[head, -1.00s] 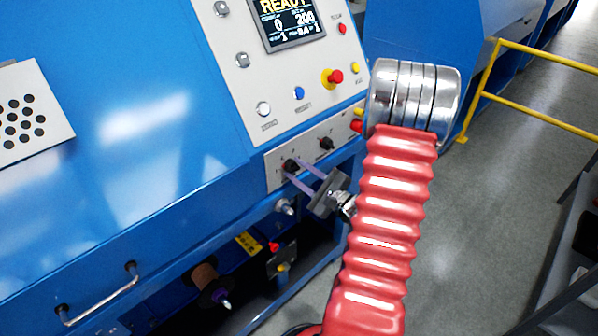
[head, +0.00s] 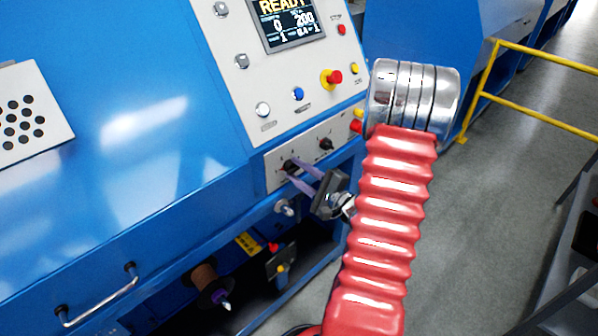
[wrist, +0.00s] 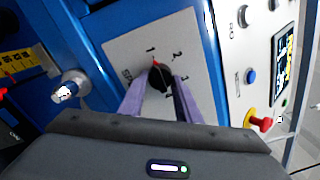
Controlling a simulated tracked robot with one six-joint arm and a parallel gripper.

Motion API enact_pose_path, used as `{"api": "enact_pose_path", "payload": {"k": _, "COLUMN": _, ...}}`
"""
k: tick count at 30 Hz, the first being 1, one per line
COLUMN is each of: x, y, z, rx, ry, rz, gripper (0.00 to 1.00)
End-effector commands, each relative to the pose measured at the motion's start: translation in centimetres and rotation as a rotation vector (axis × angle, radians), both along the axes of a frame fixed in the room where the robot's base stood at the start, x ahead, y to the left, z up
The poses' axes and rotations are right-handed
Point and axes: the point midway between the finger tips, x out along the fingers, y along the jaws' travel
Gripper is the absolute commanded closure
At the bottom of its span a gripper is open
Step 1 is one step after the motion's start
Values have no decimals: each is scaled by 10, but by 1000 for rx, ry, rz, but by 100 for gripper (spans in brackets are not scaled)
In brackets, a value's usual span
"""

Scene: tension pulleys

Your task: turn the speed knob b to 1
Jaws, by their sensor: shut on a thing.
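A black speed knob (wrist: 160,80) sits on a pale panel, with numerals around it and a partly hidden label starting "SP". Its red mark points up and slightly left, at or close to the numeral 1. In the head view the same knob (head: 289,166) is the left one of two. My gripper (wrist: 159,88) is shut on it, one lilac finger on each side. The fingers hide the knob's lower part and some of the markings. I cannot read a letter b.
A second black knob (head: 326,144) is to the upper right. Above are a control panel with a lit screen (head: 287,20), a red button (head: 335,77) and a blue button (head: 298,93). A metal fitting (wrist: 70,86) protrudes close to the gripper's left.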

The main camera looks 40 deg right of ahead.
Motion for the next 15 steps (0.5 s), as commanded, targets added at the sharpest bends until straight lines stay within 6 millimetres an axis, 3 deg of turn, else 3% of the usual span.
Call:
{"api": "enact_pose_path", "payload": {"k": 2, "x": 0, "y": 3, "z": -2, "rx": 3, "ry": 5, "rz": 7, "gripper": 92}}
{"api": "enact_pose_path", "payload": {"k": 3, "x": 0, "y": 3, "z": -2, "rx": 3, "ry": 6, "rz": 7, "gripper": 67}}
{"api": "enact_pose_path", "payload": {"k": 10, "x": 0, "y": 2, "z": -1, "rx": 3, "ry": 3, "rz": 4, "gripper": 51}}
{"api": "enact_pose_path", "payload": {"k": 15, "x": 0, "y": 1, "z": -1, "rx": 2, "ry": 3, "rz": 3, "gripper": 51}}
